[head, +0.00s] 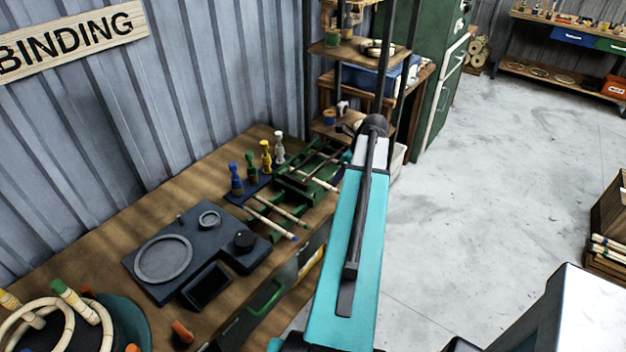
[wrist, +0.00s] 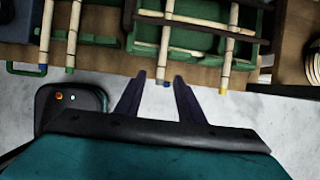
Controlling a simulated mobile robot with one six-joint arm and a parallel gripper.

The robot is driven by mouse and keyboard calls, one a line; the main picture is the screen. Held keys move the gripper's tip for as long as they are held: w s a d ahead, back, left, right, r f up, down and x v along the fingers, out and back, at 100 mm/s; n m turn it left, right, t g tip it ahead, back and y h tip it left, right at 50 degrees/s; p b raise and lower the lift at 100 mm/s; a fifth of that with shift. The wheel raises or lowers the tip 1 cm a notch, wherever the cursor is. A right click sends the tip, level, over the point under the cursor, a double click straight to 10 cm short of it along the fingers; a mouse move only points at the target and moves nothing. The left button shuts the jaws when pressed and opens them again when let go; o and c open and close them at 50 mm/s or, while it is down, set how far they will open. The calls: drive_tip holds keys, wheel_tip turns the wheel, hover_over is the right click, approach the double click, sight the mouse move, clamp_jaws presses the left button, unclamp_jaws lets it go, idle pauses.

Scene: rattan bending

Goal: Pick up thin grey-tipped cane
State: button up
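In the wrist view, several pale canes point toward me. The middle cane (wrist: 164,45) has a dark grey-blue tip and lies across a green tray (wrist: 147,34). My gripper (wrist: 163,80) is open, with its two dark fingers apart on either side of that cane's tip. A gap shows between the tip and each finger; whether the cane is at finger height I cannot tell. In the head view, the green tray (head: 292,186) holds canes at the far end of the bench, and my arm hides the gripper's fingers.
A yellow-tipped cane (wrist: 229,50) lies right of the middle cane. A blue-tipped cane (wrist: 45,35) and a green-tipped cane (wrist: 73,35) lie left. Coloured bottle-like pegs (head: 252,163) stand beside the tray. A shelf rack (head: 360,50) stands behind my arm. The floor (head: 480,190) at right is clear.

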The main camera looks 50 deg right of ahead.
sight(336, 189)
drive_tip(key=shift+w+f, duration=0.1)
drive_tip(key=shift+f, duration=0.15)
idle(0.3)
drive_tip(key=shift+p+x, duration=1.05)
drive_tip(key=shift+x, duration=0.4)
drive_tip(key=shift+p+x, duration=0.3)
drive_tip(key=shift+x, duration=0.9)
drive_tip(key=shift+w+d, duration=0.1)
drive_tip(key=shift+r, duration=0.1)
drive_tip(key=shift+c, duration=0.3)
clamp_jaws()
